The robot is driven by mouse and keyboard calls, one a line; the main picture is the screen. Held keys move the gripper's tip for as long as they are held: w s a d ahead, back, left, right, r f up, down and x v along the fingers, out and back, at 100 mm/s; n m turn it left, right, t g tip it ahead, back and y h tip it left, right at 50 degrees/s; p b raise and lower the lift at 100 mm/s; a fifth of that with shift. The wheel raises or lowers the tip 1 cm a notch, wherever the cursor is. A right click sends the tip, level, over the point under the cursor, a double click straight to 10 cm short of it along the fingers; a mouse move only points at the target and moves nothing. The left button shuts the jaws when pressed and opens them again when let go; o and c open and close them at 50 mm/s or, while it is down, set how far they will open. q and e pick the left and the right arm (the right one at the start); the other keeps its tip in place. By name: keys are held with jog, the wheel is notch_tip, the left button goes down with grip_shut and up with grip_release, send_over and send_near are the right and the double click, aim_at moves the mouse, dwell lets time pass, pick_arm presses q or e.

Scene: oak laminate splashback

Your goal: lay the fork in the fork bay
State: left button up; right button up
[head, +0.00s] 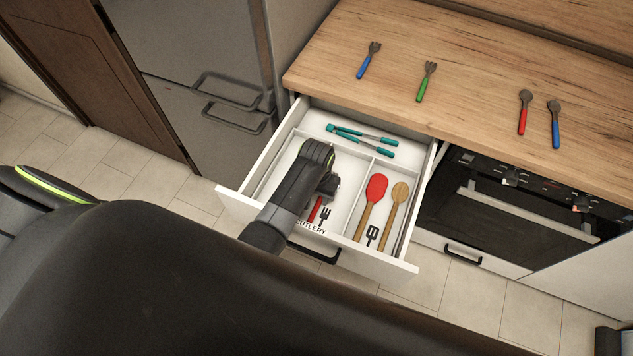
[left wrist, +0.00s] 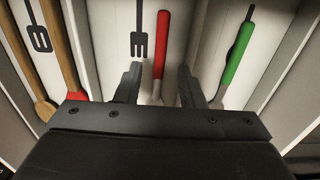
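The open drawer (head: 403,262) has a white insert with bays. A fork icon (head: 324,215) marks the middle front bay, the fork bay. My left gripper (head: 328,186) is low over the bay. In the left wrist view its fingers (left wrist: 160,88) are open, one on each side of the red handle (left wrist: 160,45) with gaps. On the counter lie a blue-handled fork (head: 368,62) and a green-handled fork (head: 426,82). My right gripper is out of view.
The right bay holds a red spoon-shaped utensil (head: 376,188) and a wooden spoon (head: 400,192). Teal-handled tongs (head: 362,140) lie in the back bay. A green handle (left wrist: 236,52) lies in the neighbouring bay. Red (head: 523,112) and blue (head: 555,124) spoons lie on the counter.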

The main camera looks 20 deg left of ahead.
aim_at(316, 206)
pick_arm(q)
notch_tip(316, 206, up, 7)
dwell(0.3)
dwell(0.5)
